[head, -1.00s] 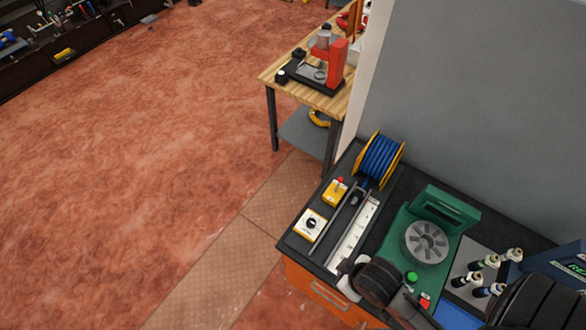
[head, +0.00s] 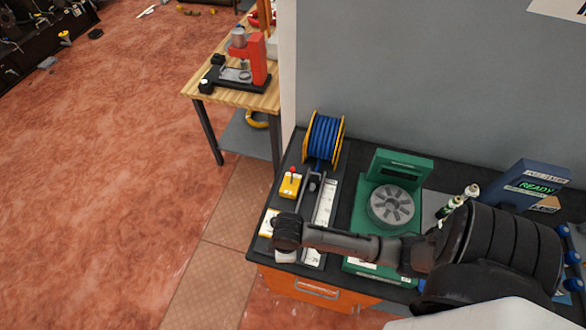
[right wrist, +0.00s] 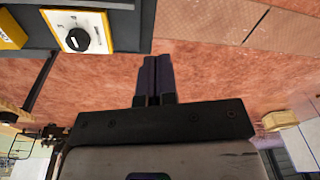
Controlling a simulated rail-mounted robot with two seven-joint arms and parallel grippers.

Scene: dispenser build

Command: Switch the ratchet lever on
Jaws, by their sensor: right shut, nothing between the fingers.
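The lever, a short stick with a red tip, stands on a small yellow box (head: 290,186) near the left end of the dark bench in the head view. A second yellow box with a white face and black knob (head: 268,222) is in front of it, partly hidden by my right arm. That knob box shows large at the upper left in the right wrist view (right wrist: 80,33). My right gripper (right wrist: 152,62) is shut and empty, apart from the knob box. In the head view my right wrist covers its fingers. My left gripper is not in view.
A blue cable reel (head: 324,138) stands behind the lever box. A grey wall (head: 430,80) rises behind the bench.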

